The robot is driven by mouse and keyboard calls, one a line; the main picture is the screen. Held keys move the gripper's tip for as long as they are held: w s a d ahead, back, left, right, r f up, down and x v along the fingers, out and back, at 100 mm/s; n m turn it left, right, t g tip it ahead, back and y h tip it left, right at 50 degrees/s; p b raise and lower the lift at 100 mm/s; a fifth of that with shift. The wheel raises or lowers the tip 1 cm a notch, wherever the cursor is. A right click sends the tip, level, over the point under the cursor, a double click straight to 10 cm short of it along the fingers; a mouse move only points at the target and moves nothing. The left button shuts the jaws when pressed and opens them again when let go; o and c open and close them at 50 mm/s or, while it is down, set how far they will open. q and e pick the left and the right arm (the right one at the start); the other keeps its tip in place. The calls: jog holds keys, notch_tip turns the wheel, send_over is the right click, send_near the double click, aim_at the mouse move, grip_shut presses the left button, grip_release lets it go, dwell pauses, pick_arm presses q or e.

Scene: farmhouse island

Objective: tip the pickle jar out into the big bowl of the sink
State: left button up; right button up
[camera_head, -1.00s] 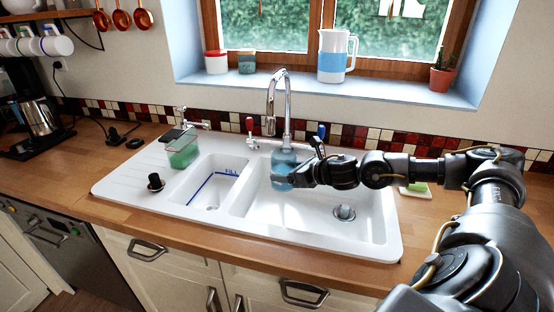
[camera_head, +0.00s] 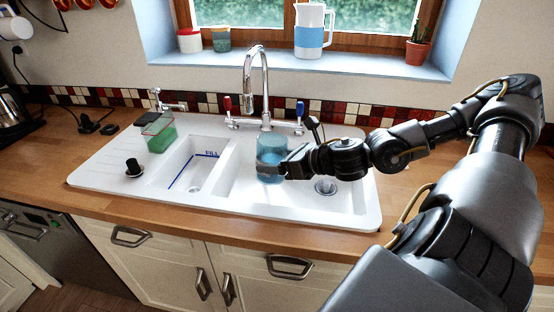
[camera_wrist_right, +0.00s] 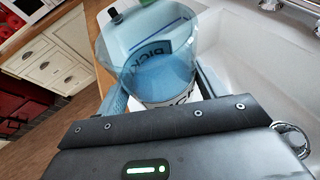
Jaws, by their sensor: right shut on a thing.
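The pickle jar (camera_head: 268,160) is a see-through blue jar. In the head view it looks about upright, over the big bowl (camera_head: 240,192) of the white sink, in front of the tap. My right gripper (camera_head: 285,171) is shut on its side, and its fingers hide part of it. In the right wrist view the jar (camera_wrist_right: 150,65) stands between the two fingers, open end up, with part of a "PICK" label showing. I cannot tell clearly what is inside. The big bowl's drain (camera_head: 325,187) shows to the right. My left gripper is not in view.
The chrome tap (camera_head: 265,85) rises close behind the jar. The small bowl (camera_head: 195,172) lies to the left, with a green container (camera_head: 159,137) and a black plug (camera_head: 133,168) on the drainer. A jug (camera_head: 312,38) stands on the windowsill.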

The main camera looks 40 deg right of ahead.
jog(key=shift+a+f+m+y, duration=0.15)
jog(key=shift+a+f+m, duration=0.1)
jog(key=shift+f, duration=0.55)
jog(key=shift+a+f+m+y, duration=0.15)
jog(key=shift+f+m, duration=0.1)
jog(key=shift+f, duration=0.55)
jog(key=m+y, duration=0.1)
jog(key=a+r+m+y, duration=0.1)
jog(key=m, duration=0.1)
jog(key=shift+s, duration=0.2)
jog(key=shift+a+m+y, duration=0.2)
jog(key=shift+m+y, duration=0.3)
jog(key=shift+m, duration=0.3)
jog(key=shift+f+m+y, duration=0.25)
jog(key=shift+m+y, duration=0.25)
jog(key=shift+m, duration=0.4)
jog(key=shift+r, duration=0.15)
jog(key=shift+f+m+y, duration=0.2)
jog(key=shift+m+y, duration=0.1)
jog(key=shift+m, duration=0.2)
